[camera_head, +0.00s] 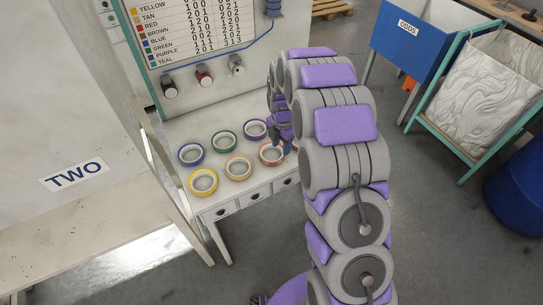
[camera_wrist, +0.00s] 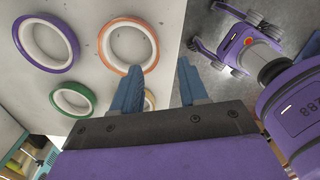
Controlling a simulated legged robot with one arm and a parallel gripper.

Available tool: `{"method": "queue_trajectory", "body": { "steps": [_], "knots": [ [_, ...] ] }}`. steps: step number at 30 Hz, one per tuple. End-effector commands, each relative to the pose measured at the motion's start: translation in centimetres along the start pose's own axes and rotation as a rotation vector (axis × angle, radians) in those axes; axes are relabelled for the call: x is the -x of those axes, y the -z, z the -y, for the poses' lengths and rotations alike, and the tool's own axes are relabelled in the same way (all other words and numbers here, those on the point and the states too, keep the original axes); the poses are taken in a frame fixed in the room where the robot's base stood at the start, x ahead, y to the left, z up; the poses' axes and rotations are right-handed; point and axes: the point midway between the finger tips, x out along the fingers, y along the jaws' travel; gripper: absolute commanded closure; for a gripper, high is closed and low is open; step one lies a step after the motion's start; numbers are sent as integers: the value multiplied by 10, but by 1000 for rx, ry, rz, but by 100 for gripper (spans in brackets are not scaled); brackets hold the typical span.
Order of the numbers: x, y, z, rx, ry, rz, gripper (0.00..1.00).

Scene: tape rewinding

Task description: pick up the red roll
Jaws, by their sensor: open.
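The red roll (camera_head: 261,158) lies flat in the front row on the white bench, at the right of the visible rolls in the head view. It shows as an orange-red ring (camera_wrist: 104,47) at the upper middle of the wrist view. My gripper (camera_wrist: 158,66) is open, with its two blue fingers apart and nothing between them. The left fingertip overlaps the roll's lower right edge in the wrist view; I cannot tell whether it touches. In the head view my gripper (camera_head: 283,147) is beside the roll's right side, partly hidden by my arm.
A purple roll (camera_head: 247,132) lies behind the red one and a tan roll (camera_head: 229,172) to its left. Green (camera_head: 214,144), blue (camera_head: 181,157) and yellow (camera_head: 193,187) rolls lie farther left. The bench front has drawers (camera_head: 257,194). A lettered panel (camera_head: 198,35) rises behind.

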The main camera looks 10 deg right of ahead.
Motion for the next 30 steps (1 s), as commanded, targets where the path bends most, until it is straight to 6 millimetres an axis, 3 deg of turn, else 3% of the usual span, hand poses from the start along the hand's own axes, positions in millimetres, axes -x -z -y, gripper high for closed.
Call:
{"method": "queue_trajectory", "body": {
  "steps": [3, 11, 20, 28, 30],
  "knots": [
    [-22, -1, 1, -1, 2, -3, 57],
    [-39, -3, 0, -3, -2, -2, 57],
    [-79, -3, -7, -3, 0, -2, 57],
    [-82, -3, -7, -2, -2, -1, 57],
    [-82, -3, -7, -2, -2, -1, 62]
  ]
}}
